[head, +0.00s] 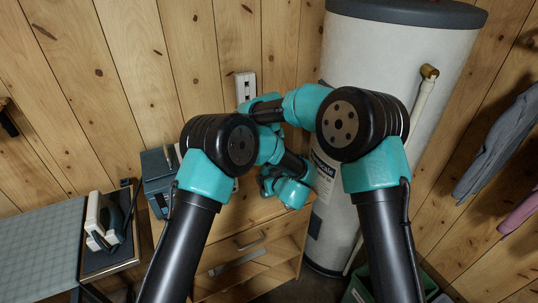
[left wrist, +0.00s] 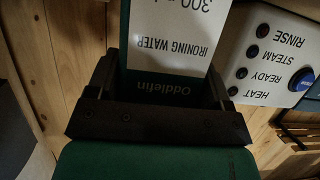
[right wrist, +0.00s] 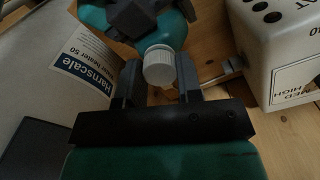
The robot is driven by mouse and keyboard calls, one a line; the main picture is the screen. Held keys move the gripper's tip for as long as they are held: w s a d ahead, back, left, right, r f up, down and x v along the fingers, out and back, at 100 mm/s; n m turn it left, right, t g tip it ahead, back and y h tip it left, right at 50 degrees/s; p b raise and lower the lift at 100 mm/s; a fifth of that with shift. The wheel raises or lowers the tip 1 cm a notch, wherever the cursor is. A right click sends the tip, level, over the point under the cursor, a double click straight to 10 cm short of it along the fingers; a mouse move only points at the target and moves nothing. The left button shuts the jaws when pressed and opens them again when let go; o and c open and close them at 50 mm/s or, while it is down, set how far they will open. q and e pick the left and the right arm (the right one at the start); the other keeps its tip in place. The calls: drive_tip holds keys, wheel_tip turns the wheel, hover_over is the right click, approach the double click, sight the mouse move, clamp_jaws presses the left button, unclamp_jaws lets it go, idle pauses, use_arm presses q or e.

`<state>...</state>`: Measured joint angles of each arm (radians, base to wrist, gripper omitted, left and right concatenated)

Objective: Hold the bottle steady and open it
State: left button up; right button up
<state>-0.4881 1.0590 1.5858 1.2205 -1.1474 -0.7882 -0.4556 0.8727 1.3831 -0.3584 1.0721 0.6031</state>
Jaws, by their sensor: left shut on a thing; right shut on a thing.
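In the left wrist view a teal bottle (left wrist: 172,88) with a white "IRONING WATER" label is between the fingers of my left gripper (left wrist: 162,78), which is shut on its body. In the right wrist view the white ribbed cap (right wrist: 159,67) sits between the fingertips of my right gripper (right wrist: 160,84), which is shut on it. Teal and dark shapes lie just beyond the cap; I cannot tell there how much is bottle and how much is my left arm. In the head view my arms mostly hide the bottle and cap.
A white appliance (left wrist: 272,55) with a blue button and heat and steam labels stands close to the bottle. A white water heater (head: 400,70) is behind my right arm. A wooden cabinet (head: 255,255) with drawers is below.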

drive_tip(key=n, duration=0.2)
drive_tip(key=shift+n, duration=0.3)
drive_tip(key=o, duration=1)
drive_tip(key=shift+r, duration=2.25)
drive_tip(key=shift+c, duration=0.3)
